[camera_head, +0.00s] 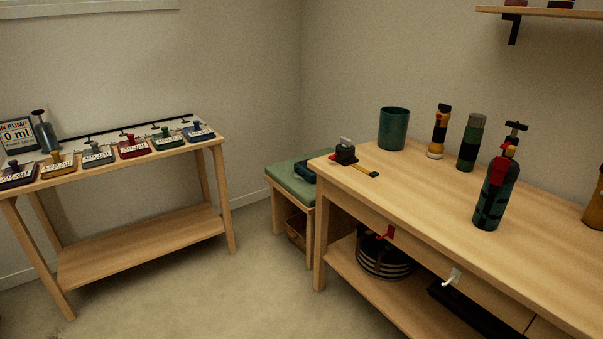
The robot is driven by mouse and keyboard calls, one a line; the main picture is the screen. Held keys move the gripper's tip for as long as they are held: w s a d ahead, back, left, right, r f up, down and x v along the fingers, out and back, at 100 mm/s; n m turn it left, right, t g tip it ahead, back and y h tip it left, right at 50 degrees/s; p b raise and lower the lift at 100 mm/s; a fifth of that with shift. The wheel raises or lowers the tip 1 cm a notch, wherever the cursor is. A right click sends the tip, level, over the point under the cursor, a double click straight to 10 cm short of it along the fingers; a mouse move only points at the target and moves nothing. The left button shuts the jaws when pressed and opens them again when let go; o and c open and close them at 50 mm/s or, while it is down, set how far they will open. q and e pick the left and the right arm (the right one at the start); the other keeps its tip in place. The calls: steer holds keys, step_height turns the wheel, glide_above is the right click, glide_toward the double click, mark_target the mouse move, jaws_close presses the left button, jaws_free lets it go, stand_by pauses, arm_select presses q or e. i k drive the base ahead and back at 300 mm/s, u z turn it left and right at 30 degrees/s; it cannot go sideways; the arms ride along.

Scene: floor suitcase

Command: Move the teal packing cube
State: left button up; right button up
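I cannot make out a teal packing cube for certain. A small dark teal item (305,173) lies on the green cushion of the low bench, partly hidden by the workbench corner. I cannot tell whether it is the packing cube. A teal cylinder, like an open cup (393,129), stands upright at the back of the workbench. Neither of my grippers is in view.
The wooden workbench (440,205) fills the right, holding a flashlight (439,132), a dark green bottle (470,143) and a dark teal-and-red canister (494,192). The cushioned bench (285,182) stands beside it. A shelf table (140,240) stands left. Open floor (215,295) lies between.

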mark_target(300, 168)
steer(key=u, duration=0.45)
steer(key=i, duration=3.1)
steer(key=z, duration=0.5)
